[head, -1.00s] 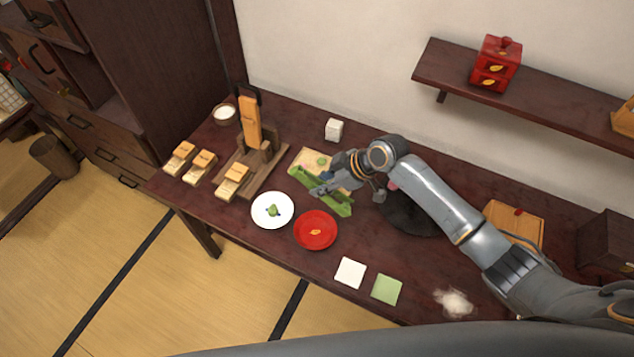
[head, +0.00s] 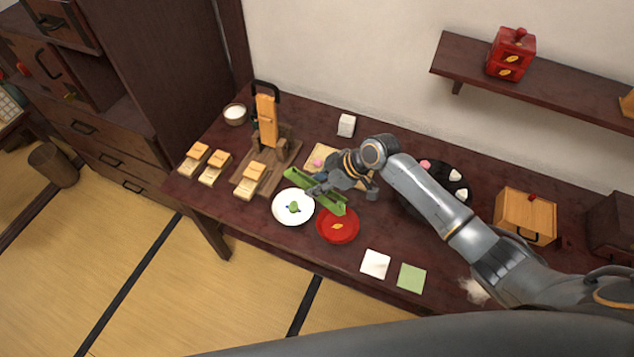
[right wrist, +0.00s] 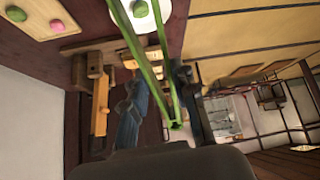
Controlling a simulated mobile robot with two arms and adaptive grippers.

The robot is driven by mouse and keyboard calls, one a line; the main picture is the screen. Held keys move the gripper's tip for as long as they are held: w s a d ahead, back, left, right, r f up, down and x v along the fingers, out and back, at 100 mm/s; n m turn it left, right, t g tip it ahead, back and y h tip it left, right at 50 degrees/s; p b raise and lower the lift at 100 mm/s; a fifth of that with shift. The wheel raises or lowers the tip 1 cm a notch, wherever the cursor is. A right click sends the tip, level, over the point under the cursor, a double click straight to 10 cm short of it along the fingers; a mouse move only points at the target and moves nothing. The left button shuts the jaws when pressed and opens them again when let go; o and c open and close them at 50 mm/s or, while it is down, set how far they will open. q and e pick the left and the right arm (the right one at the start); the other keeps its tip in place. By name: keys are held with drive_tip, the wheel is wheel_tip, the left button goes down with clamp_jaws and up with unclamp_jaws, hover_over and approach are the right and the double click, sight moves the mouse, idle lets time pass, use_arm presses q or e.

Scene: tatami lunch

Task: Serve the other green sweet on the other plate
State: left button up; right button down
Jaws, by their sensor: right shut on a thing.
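My right gripper (head: 338,182) is shut on green tongs (head: 328,202), holding them over the table between a wooden board and the plates. In the right wrist view the tongs' two arms (right wrist: 155,75) spread apart toward the top. The white plate (head: 281,215) holds a green sweet (head: 294,207). The red plate (head: 325,238) shows only a leaf design. The board (head: 330,151) is partly hidden by my gripper. A pink sweet (head: 318,163) shows on it; the right wrist view also shows a green sweet (right wrist: 15,14) there. My left gripper is not in view.
A black round tray (head: 462,198) with pink and white sweets lies behind my right arm. A wooden stand (head: 266,125) and several wooden blocks (head: 250,180) are at the left. A white napkin (head: 375,263) and a green napkin (head: 411,278) lie near the front edge.

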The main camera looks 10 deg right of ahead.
sight(317, 198)
wheel_tip(317, 198, down, 7)
drive_tip(key=b, duration=0.5)
drive_tip(key=shift+b, duration=0.3)
drive_tip(key=shift+d+f+b, duration=0.1)
drive_tip(key=shift+f+b, duration=0.45)
drive_tip(key=shift+f, duration=0.2)
drive_tip(key=c, duration=1.4)
unclamp_jaws()
drive_tip(key=shift+c, duration=0.2)
drive_tip(key=shift+r, duration=0.1)
